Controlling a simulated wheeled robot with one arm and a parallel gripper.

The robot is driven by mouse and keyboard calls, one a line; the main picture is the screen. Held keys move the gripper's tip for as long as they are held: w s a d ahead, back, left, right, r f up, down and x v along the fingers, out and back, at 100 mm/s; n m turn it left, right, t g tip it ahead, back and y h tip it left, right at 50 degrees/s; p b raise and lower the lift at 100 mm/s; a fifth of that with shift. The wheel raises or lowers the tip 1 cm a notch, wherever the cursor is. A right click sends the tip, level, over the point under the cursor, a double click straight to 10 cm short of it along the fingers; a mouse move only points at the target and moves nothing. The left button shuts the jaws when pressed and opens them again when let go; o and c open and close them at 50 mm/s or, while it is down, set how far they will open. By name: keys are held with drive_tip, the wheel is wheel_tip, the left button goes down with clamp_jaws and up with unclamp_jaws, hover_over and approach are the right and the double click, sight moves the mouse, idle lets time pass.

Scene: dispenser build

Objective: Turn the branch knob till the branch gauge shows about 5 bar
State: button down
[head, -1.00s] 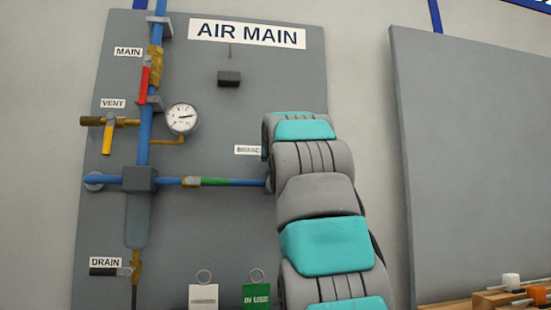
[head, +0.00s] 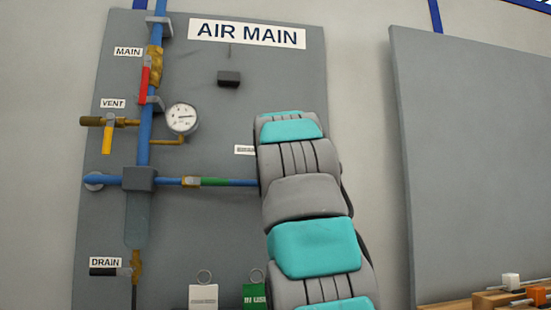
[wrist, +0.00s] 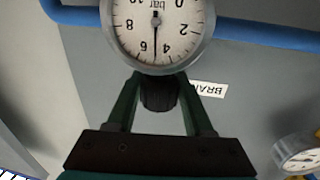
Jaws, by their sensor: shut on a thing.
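In the wrist view, the branch gauge (wrist: 157,30) has a white face marked in bar and appears upside down. Its needle points between 4 and 6, at about 5. The dark ribbed branch knob (wrist: 158,96) is just below the gauge in that picture. My gripper (wrist: 158,84) has one finger on each side of the knob and is shut on it. In the head view, my arm hides the knob, the branch gauge and my gripper. The BRANCH label (wrist: 209,89) is partly hidden behind a finger.
The head view shows the AIR MAIN panel (head: 215,115) with a main gauge (head: 182,118), a red MAIN lever (head: 145,82), a yellow VENT lever (head: 107,140) and a black DRAIN lever (head: 104,271). A blue pipe (head: 240,182) runs behind my arm. Tags (head: 203,296) hang low.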

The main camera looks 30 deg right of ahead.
drive_tip(key=shift+m+g+h, duration=0.3)
drive_tip(key=shift+m+h, duration=0.1)
drive_tip(key=shift+h, duration=0.2)
idle(0.9)
drive_tip(key=shift+c, duration=1.5)
unclamp_jaws()
drive_tip(key=b+v, duration=0.2)
drive_tip(key=v, duration=0.6)
